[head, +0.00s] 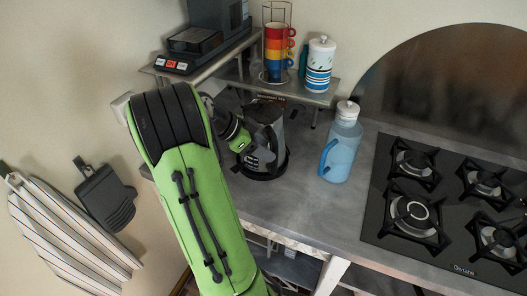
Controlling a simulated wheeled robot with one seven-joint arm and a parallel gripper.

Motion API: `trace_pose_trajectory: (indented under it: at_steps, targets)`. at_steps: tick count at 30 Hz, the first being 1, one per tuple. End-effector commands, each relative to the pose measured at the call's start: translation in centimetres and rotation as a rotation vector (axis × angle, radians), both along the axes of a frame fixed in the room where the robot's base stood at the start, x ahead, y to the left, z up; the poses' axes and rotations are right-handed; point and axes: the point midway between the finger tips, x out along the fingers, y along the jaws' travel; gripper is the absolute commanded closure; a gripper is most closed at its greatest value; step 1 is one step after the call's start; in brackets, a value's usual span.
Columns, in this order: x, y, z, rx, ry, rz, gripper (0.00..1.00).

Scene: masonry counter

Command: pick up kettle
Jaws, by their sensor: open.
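The kettle (270,112), dark with a greyish see-through body, stands upright on a round black base on the grey counter, just left of the blue jug. My green arm reaches in from the lower front and bends over at its left side. My gripper (257,157) is at the kettle's left front side, overlapping it in the picture. The gripper is open. The fingers are small and dark against the kettle, so I cannot tell whether they touch it or surround its handle.
A blue jug (342,150) with a white lid stands close right of the kettle. A raised shelf (322,97) behind carries stacked colourful cups (277,50) and a striped canister (319,68). A black gas hob (375,215) lies right. A coffee machine (195,42) stands upper left.

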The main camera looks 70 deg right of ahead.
Motion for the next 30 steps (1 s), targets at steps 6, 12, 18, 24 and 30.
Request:
trace_pose_trajectory:
  at_steps: [6,12,18,24,30]
  targets:
    - [-2.6,-1.2,-3.0,0.004,0.002,-0.004,0.47]
    - [-2.9,-1.5,-3.3,0.001,0.000,-0.001,0.47]
    - [-2.9,-1.5,-3.3,0.001,0.000,-0.001,0.67]
    - [-2.9,-1.5,-3.3,0.001,0.001,-0.001,0.98]
    - [-2.9,-1.5,-3.3,0.001,0.001,-0.001,1.00]
